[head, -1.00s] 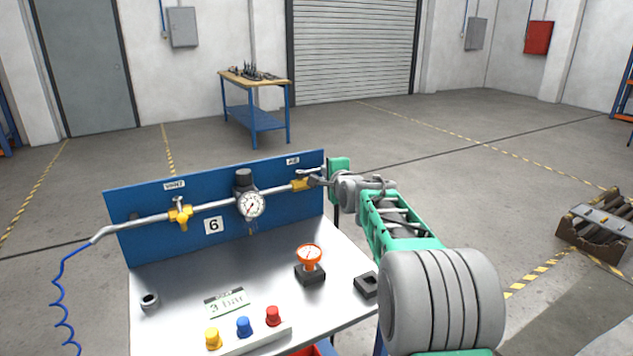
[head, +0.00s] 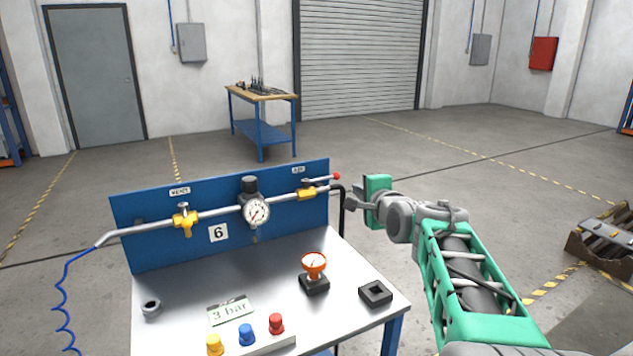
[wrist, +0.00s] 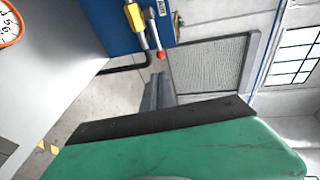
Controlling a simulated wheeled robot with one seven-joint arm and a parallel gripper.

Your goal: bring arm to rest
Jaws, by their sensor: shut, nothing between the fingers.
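My gripper (head: 353,201) is to the right of the blue panel (head: 150,232), beside the right end of the pipe. It is shut and empty, and touches nothing that I can see. In the wrist view its fingers (wrist: 158,90) point toward the red-tipped valve lever (wrist: 161,55), with a gap between. In the head view the right-hand yellow valve (head: 308,193) has its red-tipped lever lying along the pipe. The left yellow valve (head: 185,220) has its handle across the pipe. A pressure gauge (head: 257,212) sits between them.
The metal bench top (head: 190,285) carries an orange gauge (head: 314,264), a black square block (head: 375,293), a ring (head: 152,308) and coloured knobs (head: 246,334). A crate (head: 597,240) stands on the floor at the right. The floor between bench and crate is clear around my arm.

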